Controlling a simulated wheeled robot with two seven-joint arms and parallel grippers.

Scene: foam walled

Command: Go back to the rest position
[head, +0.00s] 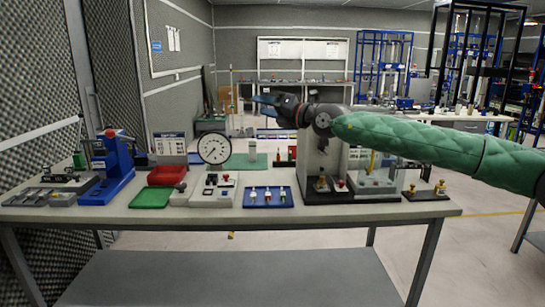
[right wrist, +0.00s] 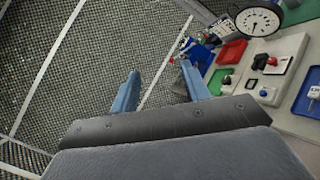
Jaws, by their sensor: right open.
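My right gripper (head: 264,104) reaches in from the right on its green-sleeved arm and hangs in the air above the back of the workbench (head: 400,211). It points left and its blue fingers are apart and empty. In the right wrist view the two blue fingers of the gripper (right wrist: 158,88) stand apart with nothing between them, with the foam wall behind. My left gripper is in neither view.
On the bench stand a blue press (head: 118,160), a red tray (head: 167,175), a green mat (head: 151,197), a round dial gauge (head: 214,148), a blue tray (head: 268,205) and a grey panelled fixture (head: 322,160). A foam wall (head: 36,80) borders the left. Shelves (head: 382,65) stand behind.

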